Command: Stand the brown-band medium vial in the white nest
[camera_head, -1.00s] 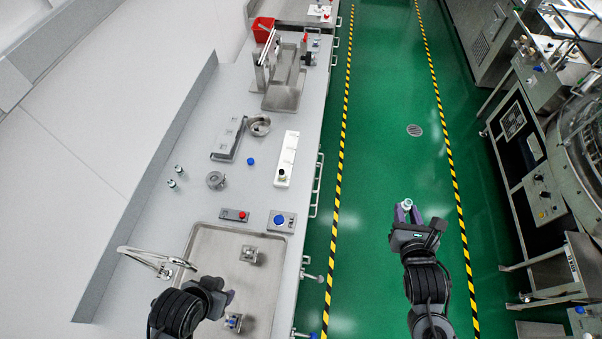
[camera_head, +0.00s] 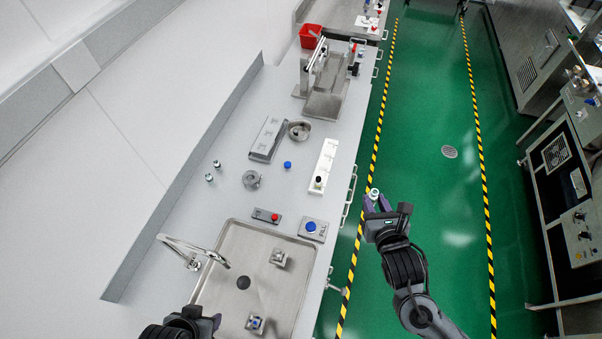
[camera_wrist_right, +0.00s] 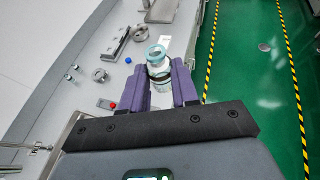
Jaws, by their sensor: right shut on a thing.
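My right gripper (camera_head: 378,203) is shut on a clear vial (camera_head: 374,192) and holds it over the green floor, to the right of the counter. In the right wrist view the vial (camera_wrist_right: 158,66) stands between the purple fingers with its pale teal rim up; a dark band shows low on it, its colour unclear. The white nest (camera_head: 327,158), a long block on the counter's right side, lies ahead and left of this gripper. A small dark-topped item stands at its near end. My left gripper (camera_head: 205,322) is low in the head view, over the sink's near left edge; its fingers are unclear.
Two small vials (camera_head: 213,171) stand on the counter's left. A grey block (camera_head: 268,138), a steel bowl (camera_head: 299,130), a blue cap (camera_head: 288,165) and a round steel piece (camera_head: 251,179) lie between. Button boxes (camera_head: 312,229) border the sink (camera_head: 222,270) and its tap (camera_head: 195,250).

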